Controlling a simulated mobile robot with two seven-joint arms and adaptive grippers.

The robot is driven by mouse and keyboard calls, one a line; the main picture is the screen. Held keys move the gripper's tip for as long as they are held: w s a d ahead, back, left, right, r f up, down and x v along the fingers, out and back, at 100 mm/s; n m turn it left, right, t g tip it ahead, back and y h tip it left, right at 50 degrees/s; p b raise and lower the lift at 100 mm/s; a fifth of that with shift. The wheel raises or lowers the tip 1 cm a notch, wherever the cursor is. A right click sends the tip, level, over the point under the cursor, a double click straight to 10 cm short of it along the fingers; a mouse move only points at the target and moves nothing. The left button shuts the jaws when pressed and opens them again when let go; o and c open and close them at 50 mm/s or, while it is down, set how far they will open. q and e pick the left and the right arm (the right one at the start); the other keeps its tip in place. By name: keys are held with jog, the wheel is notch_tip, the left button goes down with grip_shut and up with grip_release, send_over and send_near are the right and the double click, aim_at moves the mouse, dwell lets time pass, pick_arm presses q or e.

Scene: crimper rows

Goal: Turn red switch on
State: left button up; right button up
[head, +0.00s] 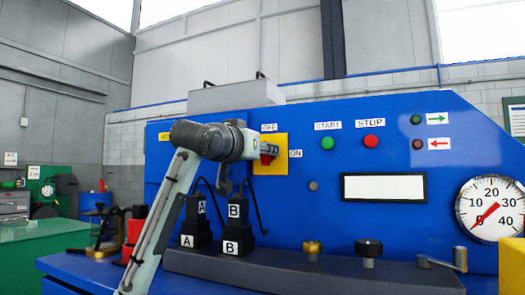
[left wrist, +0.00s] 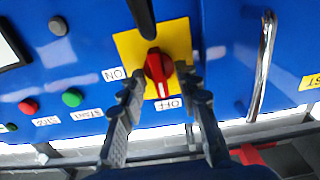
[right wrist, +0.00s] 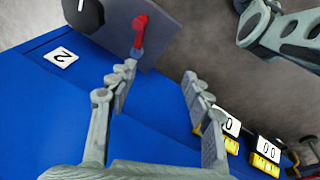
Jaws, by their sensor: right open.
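The red switch (head: 268,157) sits on a yellow plate (head: 282,141) on the blue panel, with OFF above it and ON to its right. In the left wrist view, where the panel appears upside down, the red knob (left wrist: 158,67) has its white-marked handle pointing towards the OFF label (left wrist: 168,104); the ON label (left wrist: 114,74) is at left. My left gripper (left wrist: 162,84) is open, one finger on each side of the knob with visible gaps. In the head view it partly hides the switch. My right gripper (right wrist: 158,85) is open and empty.
Green START (head: 327,143) and red STOP (head: 370,141) buttons are right of the switch. Black blocks marked A (head: 194,227) and B (head: 237,230) stand below it. In the right wrist view, a red lever (right wrist: 139,32) and black knob (right wrist: 85,14) lie beyond the fingers.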

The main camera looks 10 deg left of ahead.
pick_arm(q)
grip_shut()
jog(key=shift+m, duration=0.3)
jog(key=shift+d+f+m, duration=0.1)
jog(key=shift+m, duration=2.75)
jog(key=shift+d+f+m, duration=0.1)
jog(key=shift+d+m, duration=0.05)
jog(key=shift+m, duration=2.75)
jog(key=shift+d+f+m, duration=0.1)
jog(key=shift+m, duration=2.75)
grip_release()
jog(key=shift+s, duration=0.15)
